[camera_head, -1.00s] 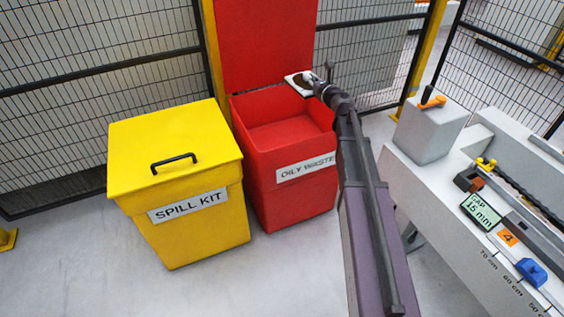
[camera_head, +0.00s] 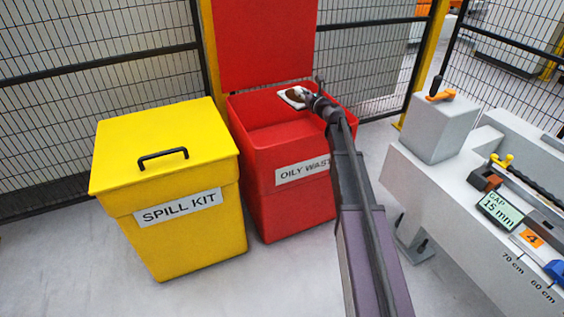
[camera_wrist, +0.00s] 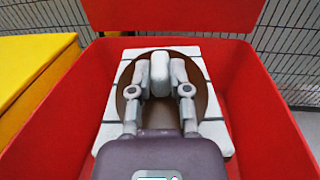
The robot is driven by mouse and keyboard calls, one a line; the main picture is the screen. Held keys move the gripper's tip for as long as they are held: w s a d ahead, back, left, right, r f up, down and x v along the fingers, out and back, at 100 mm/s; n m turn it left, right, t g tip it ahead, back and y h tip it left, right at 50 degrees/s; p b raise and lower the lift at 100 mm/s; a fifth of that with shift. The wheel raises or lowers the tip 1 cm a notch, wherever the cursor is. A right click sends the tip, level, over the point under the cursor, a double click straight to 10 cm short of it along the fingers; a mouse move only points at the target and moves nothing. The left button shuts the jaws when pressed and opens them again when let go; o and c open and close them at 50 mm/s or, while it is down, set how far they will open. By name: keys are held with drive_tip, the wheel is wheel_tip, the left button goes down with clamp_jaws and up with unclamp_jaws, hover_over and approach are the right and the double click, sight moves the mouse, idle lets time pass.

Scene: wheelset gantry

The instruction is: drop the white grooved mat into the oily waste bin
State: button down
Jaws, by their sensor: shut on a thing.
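The white grooved mat (camera_head: 293,96) is in my gripper (camera_head: 304,96), over the right part of the open red oily waste bin (camera_head: 288,203). In the wrist view the mat (camera_wrist: 212,113) shows grooves and a dark brown round patch, and my gripper (camera_wrist: 160,75) is shut on it. The bin's red walls (camera_wrist: 262,110) surround the mat in that view. Its lid (camera_head: 262,40) stands raised at the back. How high the mat is above the bin floor I cannot tell.
A closed yellow spill kit bin (camera_head: 165,215) stands just left of the red bin. Black mesh fencing (camera_head: 90,80) runs behind both. A grey bench (camera_head: 470,200) with a gap display (camera_head: 500,210) and a grey block (camera_head: 437,128) stands at the right.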

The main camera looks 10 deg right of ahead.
idle(0.4)
drive_tip(key=shift+f+b, duration=2.95)
drive_tip(key=shift+f, duration=0.05)
drive_tip(key=c, duration=0.5)
unclamp_jaws()
drive_tip(key=v, duration=1.2)
